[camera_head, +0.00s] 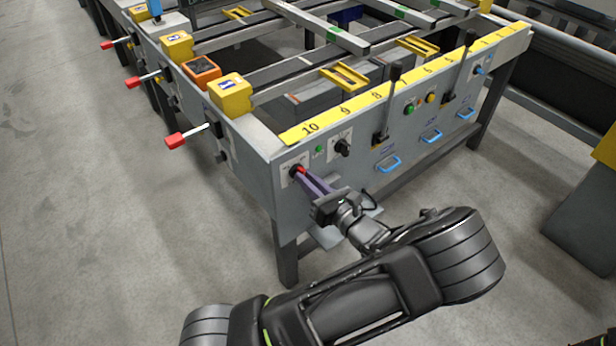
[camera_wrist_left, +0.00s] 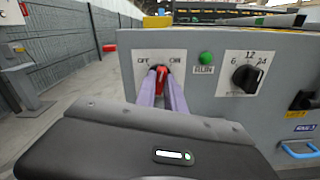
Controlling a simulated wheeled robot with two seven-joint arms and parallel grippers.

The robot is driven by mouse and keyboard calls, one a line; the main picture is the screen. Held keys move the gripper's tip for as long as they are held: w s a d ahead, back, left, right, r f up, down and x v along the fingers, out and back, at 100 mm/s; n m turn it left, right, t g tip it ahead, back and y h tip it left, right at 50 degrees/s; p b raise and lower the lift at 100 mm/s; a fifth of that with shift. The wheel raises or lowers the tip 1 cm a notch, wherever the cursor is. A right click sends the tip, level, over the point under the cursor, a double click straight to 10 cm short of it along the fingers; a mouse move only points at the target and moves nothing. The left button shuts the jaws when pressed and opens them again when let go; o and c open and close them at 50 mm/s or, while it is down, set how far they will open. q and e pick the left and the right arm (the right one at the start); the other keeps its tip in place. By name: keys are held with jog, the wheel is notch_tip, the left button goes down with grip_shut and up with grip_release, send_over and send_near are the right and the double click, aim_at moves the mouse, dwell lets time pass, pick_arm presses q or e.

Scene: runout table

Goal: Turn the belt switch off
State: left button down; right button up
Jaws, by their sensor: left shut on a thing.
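The belt switch (camera_head: 298,169) is a red knob at the left end of the table's grey front panel. In the left wrist view the red knob (camera_wrist_left: 163,76) sits on a white plate, with OFF printed at left and ON at right. My left gripper (camera_head: 304,175) reaches the panel from the front, its purple fingers shut on the knob from both sides. The fingers (camera_wrist_left: 163,86) hide part of the knob, and I cannot tell exactly which way it points. My right gripper is out of view.
A green RUN lamp (camera_wrist_left: 206,58) and a black dial (camera_wrist_left: 246,78) marked 6, 12, 24 sit right of the switch. Black levers (camera_head: 387,105) and blue handles (camera_head: 388,163) are farther right. Red-tipped levers (camera_head: 175,140) stick out at left. The floor (camera_head: 120,230) is clear.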

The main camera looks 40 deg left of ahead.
pick_arm(q)
jog(key=n, duration=1.1)
jog(key=shift+s+f+n+b, duration=0.15)
jog(key=shift+s+n+b, duration=0.05)
jog(key=shift+n+b, duration=0.1)
dwell(0.3)
jog(key=c, duration=1.4)
grip_release()
jog(key=shift+c, duration=0.2)
jog(key=v, duration=0.7)
jog(key=shift+d, duration=0.35)
jog(key=shift+s, duration=0.1)
